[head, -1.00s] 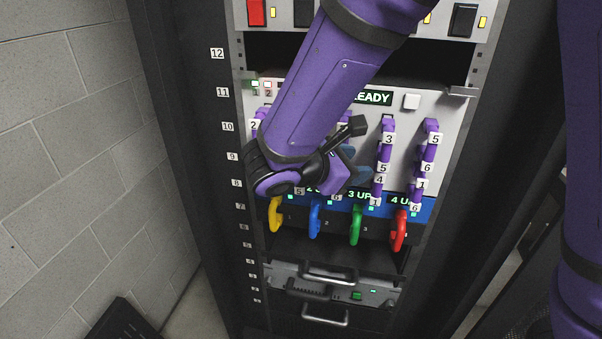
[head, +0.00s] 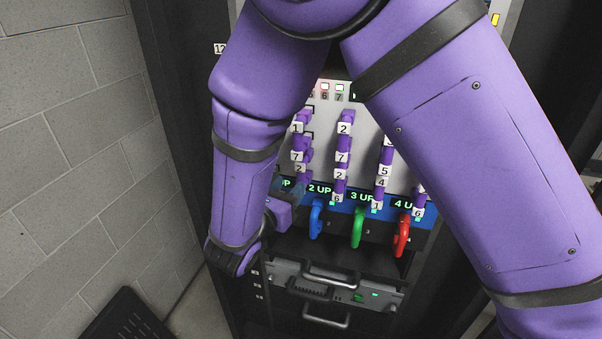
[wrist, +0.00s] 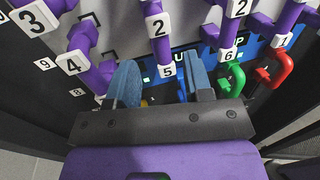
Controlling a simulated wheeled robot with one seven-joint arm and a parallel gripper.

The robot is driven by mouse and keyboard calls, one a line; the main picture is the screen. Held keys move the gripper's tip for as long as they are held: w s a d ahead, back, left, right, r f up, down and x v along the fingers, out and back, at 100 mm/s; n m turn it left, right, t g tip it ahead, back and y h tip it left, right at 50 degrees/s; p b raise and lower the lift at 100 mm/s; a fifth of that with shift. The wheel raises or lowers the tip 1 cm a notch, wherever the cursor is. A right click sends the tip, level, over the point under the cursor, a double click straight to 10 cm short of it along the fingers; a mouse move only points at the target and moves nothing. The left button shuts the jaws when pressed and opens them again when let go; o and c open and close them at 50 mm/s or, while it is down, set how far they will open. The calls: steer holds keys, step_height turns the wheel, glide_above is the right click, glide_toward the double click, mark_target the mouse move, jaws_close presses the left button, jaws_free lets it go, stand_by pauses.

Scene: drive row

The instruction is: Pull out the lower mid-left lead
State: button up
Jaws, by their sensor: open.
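Purple leads with white number tags hang in columns on the grey panel. In the head view my gripper (head: 290,200) is partly hidden by my arm. Whether it touches anything cannot be told.
Below the leads are blue (head: 316,221), green (head: 357,228) and red (head: 402,237) handles; the yellow one is mostly hidden. A drawer unit (head: 345,287) with metal handles is underneath. A block wall (head: 70,150) stands at the left. My arm covers the right side.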

mark_target(299, 175)
steer(key=shift+x, duration=3.2)
